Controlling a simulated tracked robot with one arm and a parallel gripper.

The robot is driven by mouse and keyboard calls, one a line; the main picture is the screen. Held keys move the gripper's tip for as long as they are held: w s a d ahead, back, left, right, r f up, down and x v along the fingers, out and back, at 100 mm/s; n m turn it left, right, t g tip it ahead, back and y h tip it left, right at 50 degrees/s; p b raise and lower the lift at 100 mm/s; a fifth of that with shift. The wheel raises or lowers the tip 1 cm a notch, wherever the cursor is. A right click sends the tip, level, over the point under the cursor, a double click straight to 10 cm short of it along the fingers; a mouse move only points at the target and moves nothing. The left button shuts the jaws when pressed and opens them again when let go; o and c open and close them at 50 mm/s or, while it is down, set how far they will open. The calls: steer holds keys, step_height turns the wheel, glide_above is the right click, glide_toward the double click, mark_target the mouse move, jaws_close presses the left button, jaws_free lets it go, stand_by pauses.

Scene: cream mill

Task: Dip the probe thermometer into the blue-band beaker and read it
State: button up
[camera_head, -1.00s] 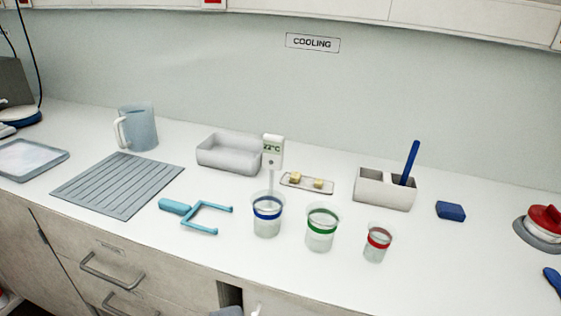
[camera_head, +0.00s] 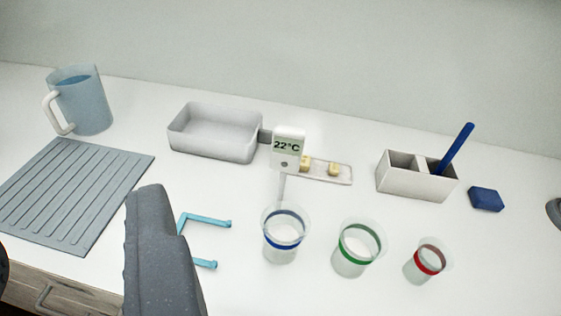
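The probe thermometer (camera_head: 288,146) is upright, with a white head reading 22°C and a thin stem. The stem runs down to the rim of the blue-band beaker (camera_head: 283,243); I cannot tell whether its tip is inside or behind the beaker. The beaker stands upright on the counter.
The green-band beaker (camera_head: 351,258) and red-band beaker (camera_head: 423,265) stand to the right. Behind are a grey tray (camera_head: 212,142), a small plate with yellow cubes (camera_head: 321,172) and a divided holder (camera_head: 412,180) with a blue stick. A jug (camera_head: 84,104) and ribbed mat (camera_head: 70,195) are left.

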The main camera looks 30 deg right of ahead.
steer(key=o, duration=0.7)
steer(key=shift+w, duration=0.15)
steer(key=w+a+f+p, duration=0.2)
steer(key=w+a+p, duration=0.1)
steer(key=w+p, duration=0.45)
steer(key=m+g+h+p, duration=0.3)
steer(key=m+h+p, duration=0.45)
steer(key=p, duration=1.25)
glide_toward(288, 145)
steer(key=shift+n+h, duration=0.35)
steer(key=x, duration=0.6)
steer(key=shift+w+d+f, duration=0.15)
steer(key=shift+d+f, duration=0.15)
steer(key=shift+f, duration=0.05)
steer(key=shift+w+a+p+x, duration=0.1)
steer(key=shift+a+p+x, duration=0.1)
steer(key=shift+x, duration=1.3)
steer(key=shift+w+a+p+x, duration=0.1)
steer(key=shift+p+x, duration=0.1)
steer(key=shift+x, duration=1.35)
